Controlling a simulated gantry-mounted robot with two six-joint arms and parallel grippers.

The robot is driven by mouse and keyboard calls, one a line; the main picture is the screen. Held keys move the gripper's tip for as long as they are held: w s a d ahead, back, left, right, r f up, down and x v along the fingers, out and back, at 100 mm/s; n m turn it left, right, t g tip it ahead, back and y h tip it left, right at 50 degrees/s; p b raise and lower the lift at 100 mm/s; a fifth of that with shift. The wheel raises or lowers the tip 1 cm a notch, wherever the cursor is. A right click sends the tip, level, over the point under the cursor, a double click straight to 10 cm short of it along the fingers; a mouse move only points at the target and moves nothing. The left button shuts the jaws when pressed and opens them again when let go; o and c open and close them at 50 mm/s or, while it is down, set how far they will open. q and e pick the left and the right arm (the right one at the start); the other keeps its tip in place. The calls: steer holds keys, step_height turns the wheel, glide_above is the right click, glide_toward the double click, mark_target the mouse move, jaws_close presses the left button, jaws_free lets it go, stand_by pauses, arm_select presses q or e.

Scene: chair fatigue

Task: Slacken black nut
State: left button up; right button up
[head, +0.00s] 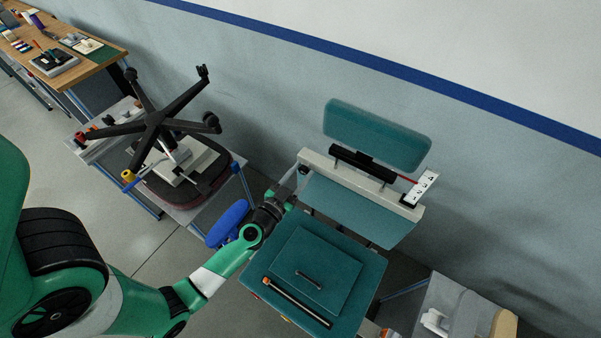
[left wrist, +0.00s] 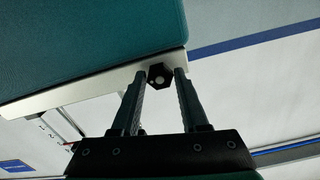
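My right gripper is in neither view.
A white scale (head: 421,188) is at the bar's right end. An upturned chair base (head: 155,122) stands on a trolley to the left. A wooden bench (head: 95,62) is at the upper left.

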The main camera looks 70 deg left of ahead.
arm_select(q)
jaws_close()
